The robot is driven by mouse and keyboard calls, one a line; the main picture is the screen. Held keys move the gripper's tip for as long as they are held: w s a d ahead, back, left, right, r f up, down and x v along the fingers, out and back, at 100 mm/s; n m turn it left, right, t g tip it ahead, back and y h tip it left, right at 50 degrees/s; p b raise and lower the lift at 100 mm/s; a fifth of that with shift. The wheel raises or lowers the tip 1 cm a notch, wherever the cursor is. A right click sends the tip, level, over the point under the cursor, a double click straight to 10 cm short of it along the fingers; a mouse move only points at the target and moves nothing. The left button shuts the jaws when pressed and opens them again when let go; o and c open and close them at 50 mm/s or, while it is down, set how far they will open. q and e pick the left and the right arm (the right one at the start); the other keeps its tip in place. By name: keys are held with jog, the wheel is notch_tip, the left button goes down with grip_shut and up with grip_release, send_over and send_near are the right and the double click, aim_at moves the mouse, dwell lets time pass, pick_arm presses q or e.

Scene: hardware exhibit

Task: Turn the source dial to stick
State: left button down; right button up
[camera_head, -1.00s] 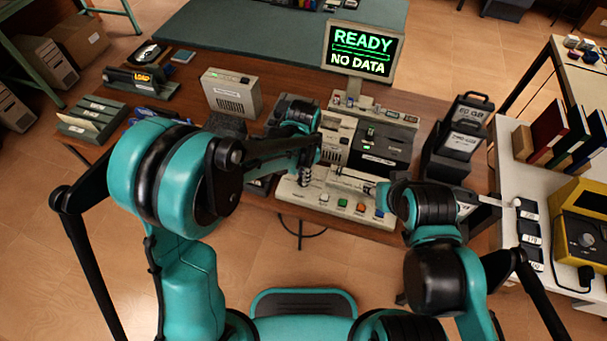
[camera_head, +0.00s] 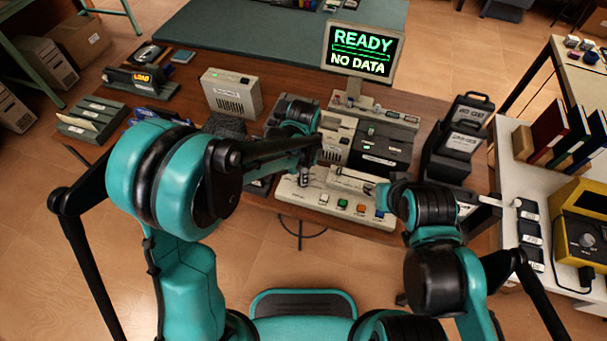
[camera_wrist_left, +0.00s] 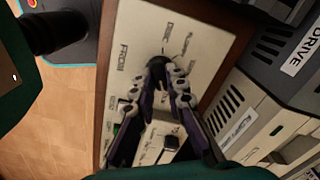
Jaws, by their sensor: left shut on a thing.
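The source dial (camera_wrist_left: 156,66) is a small dark knob on the cream front panel (camera_wrist_left: 138,22), with printed labels around it, one reading FROM. My left gripper (camera_wrist_left: 158,84) has its two fingers on either side of the knob and is shut on it. In the head view the left gripper (camera_head: 304,181) is at the left of the console panel (camera_head: 322,205) and hides the dial. The small labels and the dial's pointing direction are too unclear to read. My right arm is at the console's right side; its fingers are not clear.
The monitor (camera_head: 363,52) reads READY and NO DATA. The panel has coloured buttons, one orange (camera_head: 360,208). A dark drive unit (camera_head: 382,150) stands behind the panel. A white table (camera_head: 507,150) is at the far right.

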pick_arm(q)
jog(key=c, duration=1.5)
grip_release()
jog(key=shift+c, duration=0.2)
notch_tip(320, 180, up, 12)
jog(key=s+a+r+n+t, duration=0.1)
jog(key=s+a+n+t, duration=0.2)
jog(key=s+a+n, duration=0.3)
jog(key=s+a+r+n+t, duration=0.1)
jog(key=s+a+n+t, duration=0.3)
jog(key=a+n, duration=0.5)
jog(key=s+a, duration=0.2)
jog(key=shift+s+a+r+n, duration=0.25)
jog(key=shift+a+n, duration=0.05)
jog(key=shift+a, duration=0.1)
